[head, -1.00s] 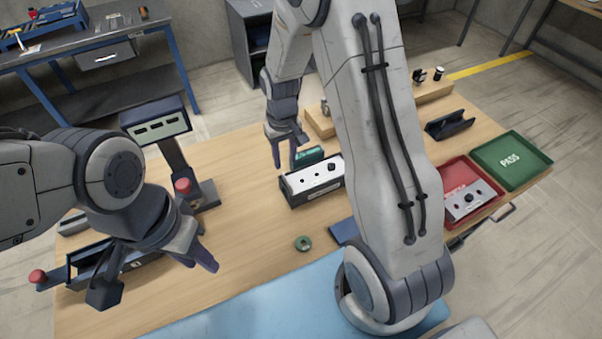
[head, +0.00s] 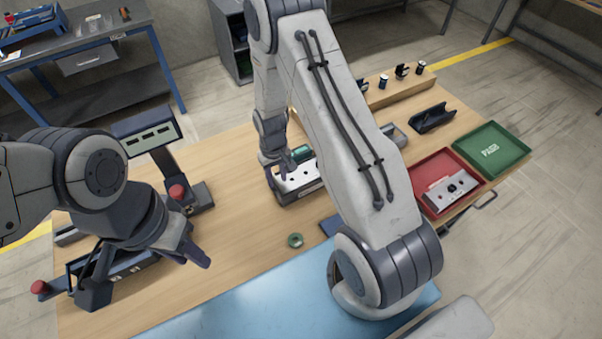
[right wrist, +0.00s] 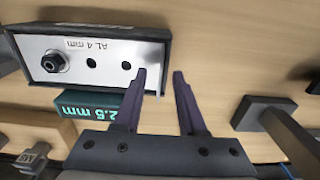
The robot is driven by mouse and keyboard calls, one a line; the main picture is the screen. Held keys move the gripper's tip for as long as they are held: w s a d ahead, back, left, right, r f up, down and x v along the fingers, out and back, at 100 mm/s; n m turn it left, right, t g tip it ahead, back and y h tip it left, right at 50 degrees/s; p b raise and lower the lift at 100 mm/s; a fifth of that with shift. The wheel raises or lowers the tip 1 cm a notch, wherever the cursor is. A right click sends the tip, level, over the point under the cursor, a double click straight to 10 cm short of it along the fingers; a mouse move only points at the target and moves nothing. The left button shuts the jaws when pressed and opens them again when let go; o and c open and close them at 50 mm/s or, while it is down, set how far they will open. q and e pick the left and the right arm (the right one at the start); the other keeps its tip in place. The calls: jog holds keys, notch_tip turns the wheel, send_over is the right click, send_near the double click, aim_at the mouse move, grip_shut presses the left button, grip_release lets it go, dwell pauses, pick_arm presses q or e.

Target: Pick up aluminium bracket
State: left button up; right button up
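The aluminium bracket is a flat silvery plate (right wrist: 108,62) marked "AL 4 mm", with two dark holes and a black nut or knob. It sits in a black holder (right wrist: 150,33) in the right wrist view; the holder also shows mid-table in the head view (head: 300,196). My right gripper (right wrist: 160,78) is open and empty. One fingertip overlaps the plate's right end in the picture; contact cannot be told. A teal block (right wrist: 85,104) marked "2.5 mm" lies beside the holder. My left gripper (head: 190,256) hangs over the table's left side; its opening is unclear.
A red tray (head: 428,172) holds a similar silvery plate (head: 450,190). A green tray (head: 505,143) stands beside it. A green ring (head: 295,240) and blue mat (head: 255,300) lie in front. A device with a red button (head: 177,192) stands left. A black cradle (head: 432,118) sits behind.

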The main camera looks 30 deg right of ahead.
grip_shut()
dwell(1.3)
